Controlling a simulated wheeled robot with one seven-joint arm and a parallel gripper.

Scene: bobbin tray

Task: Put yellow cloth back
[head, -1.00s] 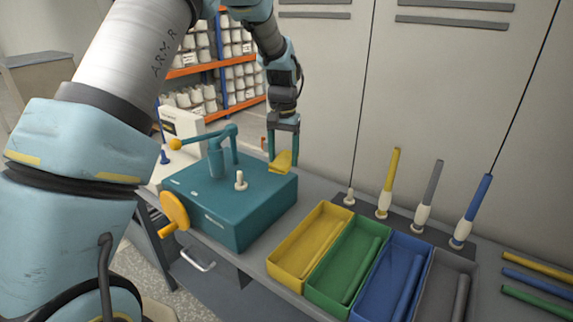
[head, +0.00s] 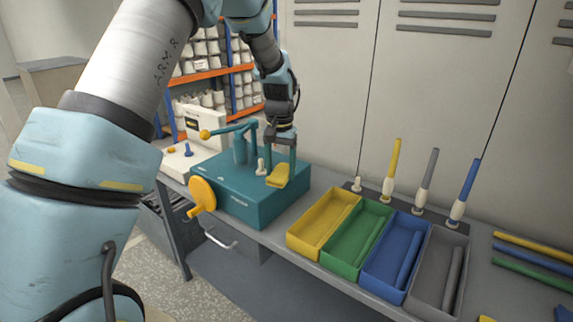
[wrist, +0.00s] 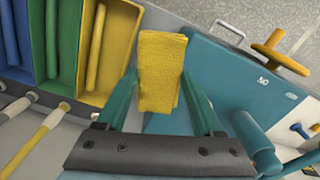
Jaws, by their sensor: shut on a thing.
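My gripper (head: 279,172) is shut on the yellow cloth (head: 277,177), a folded pad that shows between the two teal fingers. In the wrist view the cloth (wrist: 162,72) sticks out past the fingertips. It is over the right part of the teal machine box (head: 240,205), just right of a small white peg (head: 261,167). I cannot tell whether the cloth touches the box top. The yellow tray (head: 303,248) stands on the bench to the right of the box.
Green (head: 340,264), blue (head: 385,287) and grey (head: 425,309) trays, each holding a rod, continue the row rightward. Bobbins with upright coloured rods stand behind them. A teal lever (head: 228,130) and yellow handwheel (head: 203,193) project from the box. Loose rods (head: 535,258) lie far right.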

